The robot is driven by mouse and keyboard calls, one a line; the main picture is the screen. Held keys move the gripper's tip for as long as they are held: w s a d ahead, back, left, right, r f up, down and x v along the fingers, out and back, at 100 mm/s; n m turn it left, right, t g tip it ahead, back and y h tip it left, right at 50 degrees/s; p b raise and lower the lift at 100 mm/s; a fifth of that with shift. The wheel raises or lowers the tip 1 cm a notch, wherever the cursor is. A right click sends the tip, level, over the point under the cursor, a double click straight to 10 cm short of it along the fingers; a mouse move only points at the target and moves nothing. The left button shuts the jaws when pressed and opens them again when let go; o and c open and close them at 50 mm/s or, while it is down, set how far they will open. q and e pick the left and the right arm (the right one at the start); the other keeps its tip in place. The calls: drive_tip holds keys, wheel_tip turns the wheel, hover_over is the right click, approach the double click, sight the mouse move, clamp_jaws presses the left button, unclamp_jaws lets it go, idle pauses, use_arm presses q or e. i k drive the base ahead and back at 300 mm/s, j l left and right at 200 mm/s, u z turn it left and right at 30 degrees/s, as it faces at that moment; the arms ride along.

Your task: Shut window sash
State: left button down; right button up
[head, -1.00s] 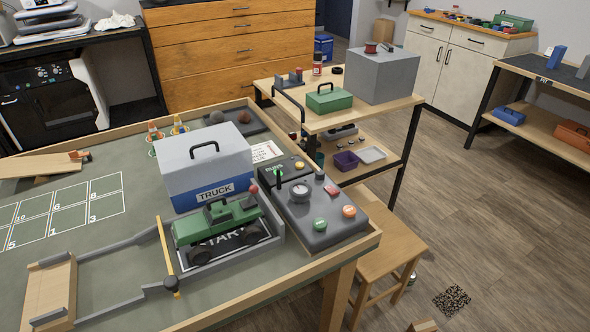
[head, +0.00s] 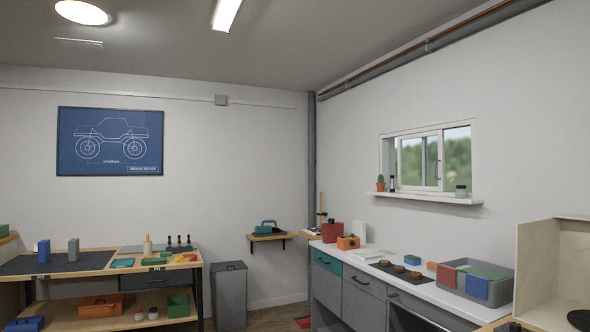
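A white-framed window (head: 441,129) is set in the right wall, above a white sill (head: 425,197). Its sash (head: 420,161), white-framed with a thin upright bar, stands in the left and middle part of the opening. Green trees show through it and through the right part (head: 457,157). I cannot tell whether the right part is glazed or open. Neither of my grippers is in view.
On the sill stand a potted cactus (head: 380,184), a small dark jar (head: 392,184) and another jar (head: 461,191). Below runs a white counter (head: 400,283) with a grey bin (head: 475,280) and boxes. A plywood box (head: 535,270) stands at the right.

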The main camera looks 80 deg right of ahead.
sight(441, 160)
drive_tip(key=z, duration=3.3)
drive_tip(key=i+j, duration=0.2)
drive_tip(key=i, duration=0.35)
drive_tip(key=i+j, duration=0.25)
drive_tip(key=i, duration=0.25)
drive_tip(key=u, duration=0.05)
